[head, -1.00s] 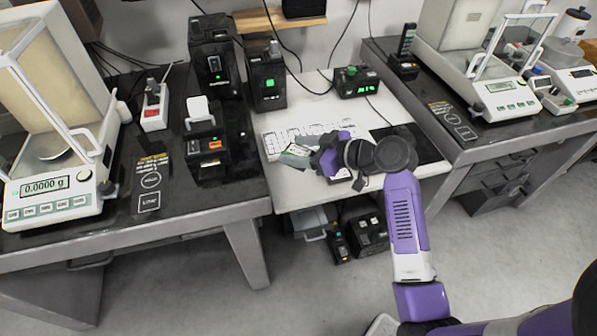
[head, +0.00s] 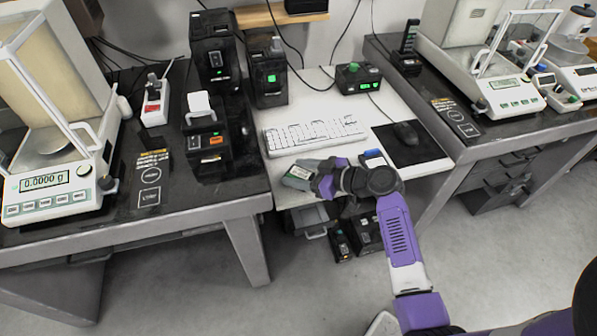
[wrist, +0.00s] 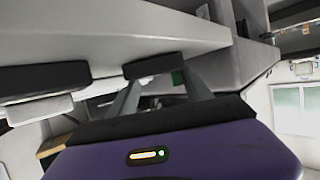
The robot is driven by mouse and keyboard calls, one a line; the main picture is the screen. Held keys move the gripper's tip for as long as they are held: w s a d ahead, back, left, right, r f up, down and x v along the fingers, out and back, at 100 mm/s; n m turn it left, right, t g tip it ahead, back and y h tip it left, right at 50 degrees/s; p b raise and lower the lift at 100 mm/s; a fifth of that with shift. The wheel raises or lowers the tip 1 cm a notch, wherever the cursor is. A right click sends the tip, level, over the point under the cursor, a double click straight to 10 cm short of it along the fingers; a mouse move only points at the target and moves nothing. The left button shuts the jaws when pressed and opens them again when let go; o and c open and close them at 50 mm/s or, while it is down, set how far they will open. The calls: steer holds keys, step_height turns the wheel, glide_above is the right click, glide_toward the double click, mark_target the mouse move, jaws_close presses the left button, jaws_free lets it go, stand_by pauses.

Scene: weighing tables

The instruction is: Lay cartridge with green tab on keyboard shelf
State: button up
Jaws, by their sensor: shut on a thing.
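A grey cartridge with a green-and-white label (head: 298,175) sticks out to the left of my gripper (head: 318,182) in the head view. My gripper is shut on it near the front edge of the white keyboard shelf (head: 310,105). The gripper hides part of the cartridge, and I cannot tell whether it touches the shelf. A white keyboard (head: 312,135) lies on the shelf behind. In the wrist view the two dark finger pads of my gripper (wrist: 104,76) show below a pale slab; the cartridge is not clear there.
A black mouse (head: 407,133) on a dark mat stands right of the keyboard. A black box with green lights (head: 358,78) is at the shelf's back. Balances stand on the left (head: 50,180) and right (head: 505,98) tables. Black boxes (head: 365,235) sit below the shelf.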

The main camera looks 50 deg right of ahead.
steer(key=o, duration=1.4)
steer(key=v, duration=1.2)
steer(key=shift+r, duration=0.15)
